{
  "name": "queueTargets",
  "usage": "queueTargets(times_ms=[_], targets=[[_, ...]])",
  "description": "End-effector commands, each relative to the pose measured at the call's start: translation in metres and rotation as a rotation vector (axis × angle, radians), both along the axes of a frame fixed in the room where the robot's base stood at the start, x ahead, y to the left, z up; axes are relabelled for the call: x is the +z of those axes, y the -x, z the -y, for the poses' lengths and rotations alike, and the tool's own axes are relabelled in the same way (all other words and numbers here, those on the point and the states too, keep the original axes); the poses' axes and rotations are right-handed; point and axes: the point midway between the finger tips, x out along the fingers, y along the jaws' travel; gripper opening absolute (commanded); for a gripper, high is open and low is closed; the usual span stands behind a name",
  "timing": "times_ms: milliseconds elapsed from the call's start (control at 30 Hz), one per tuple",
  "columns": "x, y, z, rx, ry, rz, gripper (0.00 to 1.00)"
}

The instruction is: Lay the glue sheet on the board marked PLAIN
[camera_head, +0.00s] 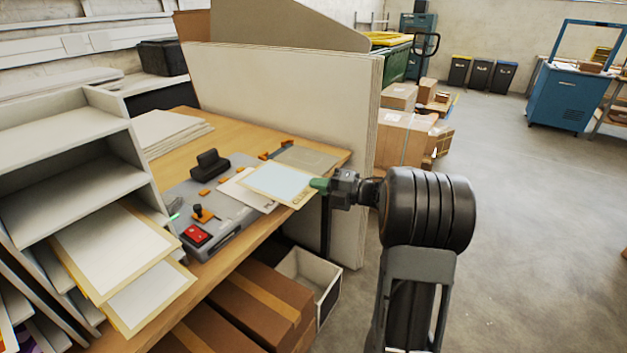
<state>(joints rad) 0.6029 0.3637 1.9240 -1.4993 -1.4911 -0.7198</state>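A pale blue sheet with a cream-yellow border (277,182), which looks like the glue sheet, is over the far right end of the grey machine. My gripper (320,185) has green fingertips closed on its right edge. A white board or sheet (243,191) lies partly under it to the left. A grey-green panel (306,157) lies on the table just behind. Two yellow-edged white sheets or boards (115,250) stick out of the grey shelf at the left. I cannot read PLAIN on any board.
The grey machine (215,215) has a red switch (196,235), an orange-based knob (202,214) and a black handle (210,164). A tall pale panel (280,110) stands behind the table. Cardboard boxes (262,300) sit below. The floor at right is open.

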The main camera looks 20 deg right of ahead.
Motion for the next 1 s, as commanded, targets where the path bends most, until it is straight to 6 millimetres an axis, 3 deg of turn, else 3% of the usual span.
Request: queueTargets(times_ms=[733,1000], targets=[[-0.025,-0.041,-0.028,0.002,-0.001,0.001,0.00],[-0.045,-0.041,-0.027,0.000,0.000,0.001,0.00]])
